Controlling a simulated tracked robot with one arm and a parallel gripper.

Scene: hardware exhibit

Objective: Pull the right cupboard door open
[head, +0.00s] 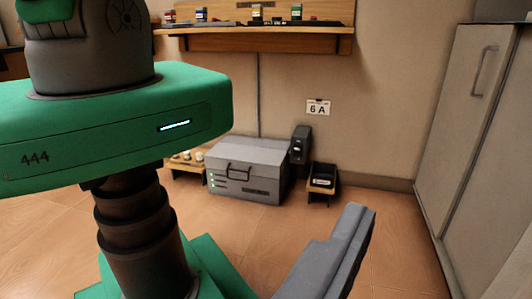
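A grey cupboard stands along the right edge of the view. One door (462,125) shows with a bar handle (485,70) near its top. A second grey panel (497,190) is nearer to me, cut off by the right edge; a dark seam runs between the two. Both look closed. No handle shows on the nearer panel. My gripper (352,228) shows as a grey, finger-like shape at the bottom centre, left of the cupboard and apart from it. Nothing shows held in it. Its opening cannot be made out.
My green body and dark column fill the left. A grey metal case (248,170) stands on the floor by the back wall, with a black bin (321,180) to its right. A wooden shelf (255,42) hangs above. Floor between gripper and cupboard is clear.

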